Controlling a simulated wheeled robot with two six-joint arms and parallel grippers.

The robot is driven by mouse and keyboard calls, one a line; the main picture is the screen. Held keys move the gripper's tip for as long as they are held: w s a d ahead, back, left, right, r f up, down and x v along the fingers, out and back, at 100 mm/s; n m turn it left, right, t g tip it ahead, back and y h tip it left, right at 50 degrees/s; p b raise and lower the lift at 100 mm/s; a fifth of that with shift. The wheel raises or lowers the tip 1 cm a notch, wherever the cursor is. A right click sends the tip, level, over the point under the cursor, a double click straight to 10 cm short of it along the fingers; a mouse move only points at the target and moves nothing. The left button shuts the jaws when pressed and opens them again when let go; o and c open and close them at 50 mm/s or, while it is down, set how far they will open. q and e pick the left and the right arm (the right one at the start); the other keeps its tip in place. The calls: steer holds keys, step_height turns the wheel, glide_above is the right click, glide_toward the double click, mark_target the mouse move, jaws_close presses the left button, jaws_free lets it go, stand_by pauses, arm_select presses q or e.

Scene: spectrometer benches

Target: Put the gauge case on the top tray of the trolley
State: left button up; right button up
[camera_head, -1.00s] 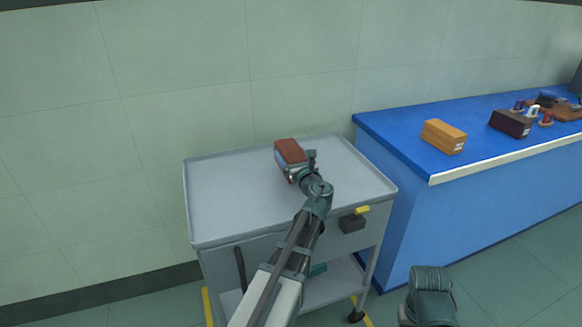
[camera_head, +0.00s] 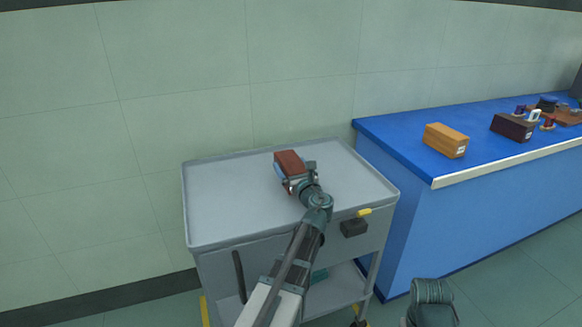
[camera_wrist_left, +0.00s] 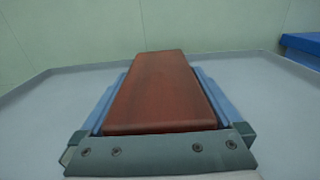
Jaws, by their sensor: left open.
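The gauge case, a reddish-brown box (camera_head: 288,161), is over the top tray (camera_head: 225,205) of the grey trolley and appears to rest on it. It also shows in the left wrist view (camera_wrist_left: 163,92), lying lengthwise away from the gripper. My left gripper (camera_head: 291,178) is open around the near part of the case, with a blue finger along each side in the left wrist view. I cannot tell whether the fingers touch it. Of my right arm only a dark link shows at the bottom right; its gripper is not in view.
A blue bench (camera_head: 400,140) stands right of the trolley. It carries an orange box (camera_head: 445,140), a dark purple box (camera_head: 512,127) and several small items. The trolley tray has a raised rim and is otherwise bare. A green wall is behind.

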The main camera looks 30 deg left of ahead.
mark_target(291, 171)
arm_select(q)
steer(key=v, duration=0.7)
steer(key=shift+s+d+r, duration=0.1)
steer(key=shift+s+d, duration=0.1)
